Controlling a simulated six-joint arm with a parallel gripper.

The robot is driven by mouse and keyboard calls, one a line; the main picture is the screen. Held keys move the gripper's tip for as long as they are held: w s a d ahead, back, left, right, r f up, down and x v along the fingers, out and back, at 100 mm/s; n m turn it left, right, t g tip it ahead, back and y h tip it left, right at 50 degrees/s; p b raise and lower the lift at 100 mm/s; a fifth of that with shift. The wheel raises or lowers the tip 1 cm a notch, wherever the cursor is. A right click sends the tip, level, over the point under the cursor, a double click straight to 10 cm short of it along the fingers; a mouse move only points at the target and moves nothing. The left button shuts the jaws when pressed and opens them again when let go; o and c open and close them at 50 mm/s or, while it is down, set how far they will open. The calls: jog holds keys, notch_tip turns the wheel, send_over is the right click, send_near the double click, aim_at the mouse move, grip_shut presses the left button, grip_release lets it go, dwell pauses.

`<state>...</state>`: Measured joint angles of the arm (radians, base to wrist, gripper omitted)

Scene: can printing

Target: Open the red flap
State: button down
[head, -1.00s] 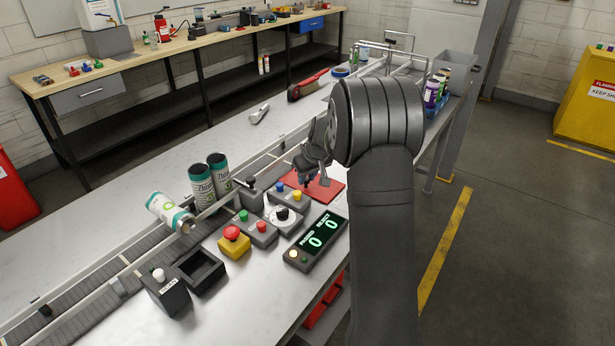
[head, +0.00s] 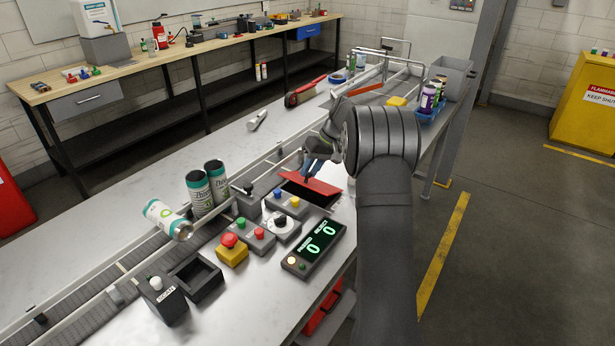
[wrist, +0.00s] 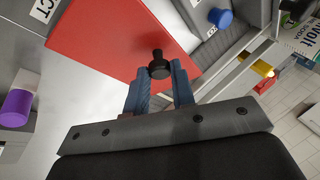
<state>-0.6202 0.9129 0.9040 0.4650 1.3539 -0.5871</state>
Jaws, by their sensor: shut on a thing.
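The red flap (head: 322,185) on the bench top is tilted partly up in the head view, with a dark opening (head: 302,195) showing under its near edge. It fills the upper middle of the wrist view as a red plate (wrist: 105,42) with a black knob (wrist: 159,55). My gripper (head: 309,169) is at the flap's raised side. In the wrist view its two blue fingers (wrist: 160,74) are closed around the black knob. The flap's hinge is not clear to see.
Button boxes (head: 288,202), a dial and a green counter display (head: 314,246) stand close in front of the flap. A conveyor (head: 120,275) with several cans (head: 198,193) runs to the left.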

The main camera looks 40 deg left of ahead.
jog(key=shift+w+r+m+g, duration=0.15)
jog(key=shift+w+r+g, duration=0.1)
jog(key=shift+w+g, duration=0.45)
jog(key=shift+w+r+m+g, duration=0.1)
jog(key=shift+w+r+g, duration=0.15)
jog(key=shift+w+g, duration=0.4)
jog(key=shift+w+r+m+g, duration=0.2)
jog(key=shift+w+g, duration=0.3)
jog(key=shift+g, duration=0.35)
jog(key=shift+r, duration=0.1)
jog(key=c, duration=1.2)
grip_release()
